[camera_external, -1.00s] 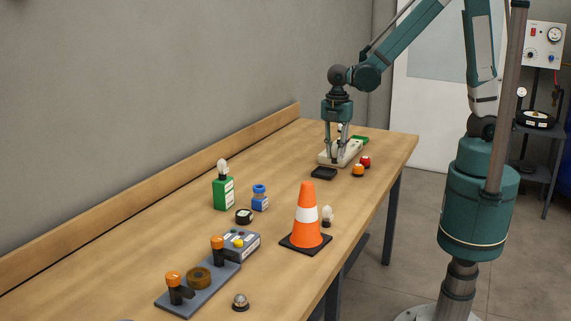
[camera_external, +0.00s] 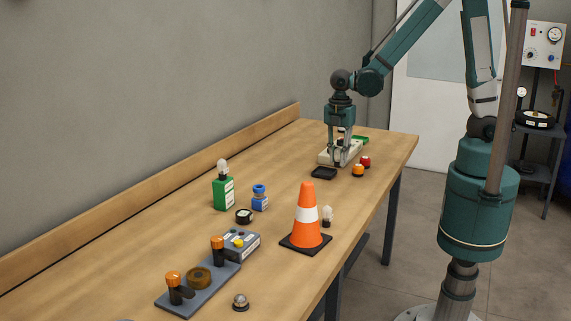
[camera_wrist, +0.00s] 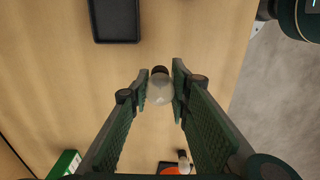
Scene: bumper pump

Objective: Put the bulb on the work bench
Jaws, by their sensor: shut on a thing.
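In the wrist view, my gripper (camera_wrist: 160,88) is shut on a clear bulb (camera_wrist: 160,92) with a dark base, held between the fingertips. I cannot make out this held bulb in the external view, nor tell whether it touches anything below. Another bulb (camera_external: 327,213) stands beside the orange cone, and one more bulb (camera_external: 222,166) sits on the green box.
A black tray (camera_external: 324,173) lies near the gripper. Orange (camera_external: 358,170) and red (camera_external: 365,160) buttons sit to its right. The cone (camera_external: 306,212), green box (camera_external: 223,193), blue jar (camera_external: 260,197) and grey control box (camera_external: 240,242) stand nearer. Bare wood lies between.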

